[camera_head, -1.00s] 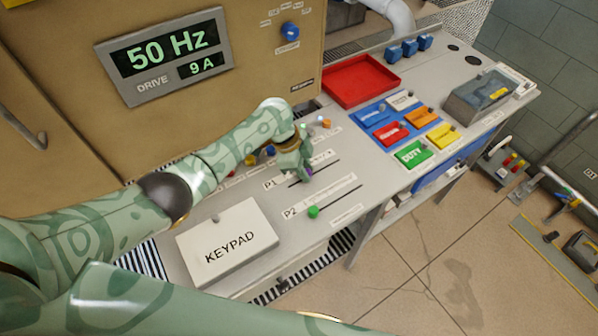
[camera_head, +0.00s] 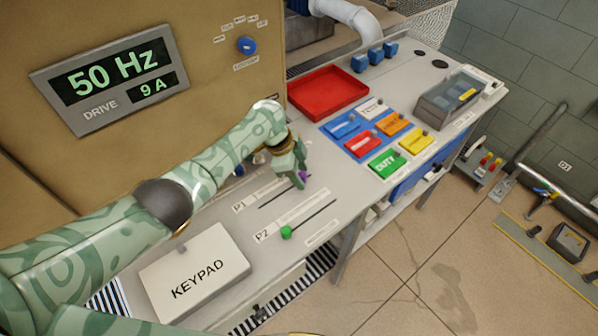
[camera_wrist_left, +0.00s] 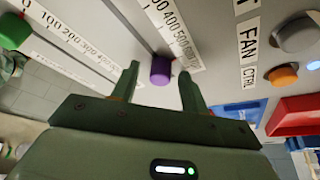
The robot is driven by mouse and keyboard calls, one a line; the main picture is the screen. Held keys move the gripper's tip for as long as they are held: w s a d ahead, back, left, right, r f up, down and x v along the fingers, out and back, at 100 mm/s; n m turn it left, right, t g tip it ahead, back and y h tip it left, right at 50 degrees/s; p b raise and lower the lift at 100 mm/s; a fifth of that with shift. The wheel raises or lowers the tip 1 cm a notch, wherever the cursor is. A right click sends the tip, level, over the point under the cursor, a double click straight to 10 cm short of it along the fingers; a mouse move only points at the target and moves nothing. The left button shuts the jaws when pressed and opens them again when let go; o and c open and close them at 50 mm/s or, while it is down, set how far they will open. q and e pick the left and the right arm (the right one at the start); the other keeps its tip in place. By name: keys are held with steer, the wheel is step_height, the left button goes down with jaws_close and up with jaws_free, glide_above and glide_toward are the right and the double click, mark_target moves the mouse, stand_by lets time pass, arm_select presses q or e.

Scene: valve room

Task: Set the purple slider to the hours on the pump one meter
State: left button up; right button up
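The purple slider (camera_head: 303,177) stands toward the far end of the P1 slot (camera_head: 275,199) on the grey console. In the left wrist view, its purple knob (camera_wrist_left: 161,69) is between the fingertips, beside a number strip (camera_wrist_left: 176,36) with 400 and 500 readable. My left gripper (camera_head: 296,172) reaches down over it. It also shows in the wrist view (camera_wrist_left: 160,80) with its fingers apart and a gap on each side of the knob. The green slider (camera_head: 286,232) sits at the near end of the P2 slot. No pump one meter can be identified. My right gripper is out of view.
A drive display (camera_head: 112,78) reads 50 Hz and 9 A. A keypad cover (camera_head: 194,275) lies at the near left. A red tray (camera_head: 328,94), coloured plates such as a green one (camera_head: 387,164), and a clear-lidded box (camera_head: 449,95) stand to the right.

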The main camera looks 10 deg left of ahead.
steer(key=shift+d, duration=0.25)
arm_select(q)
steer(key=shift+r, duration=0.25)
steer(key=p+v, duration=0.6)
steer(key=v, duration=1)
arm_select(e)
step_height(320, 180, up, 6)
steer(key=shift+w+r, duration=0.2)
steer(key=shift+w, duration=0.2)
arm_select(q)
steer(key=shift+a+f, duration=0.1)
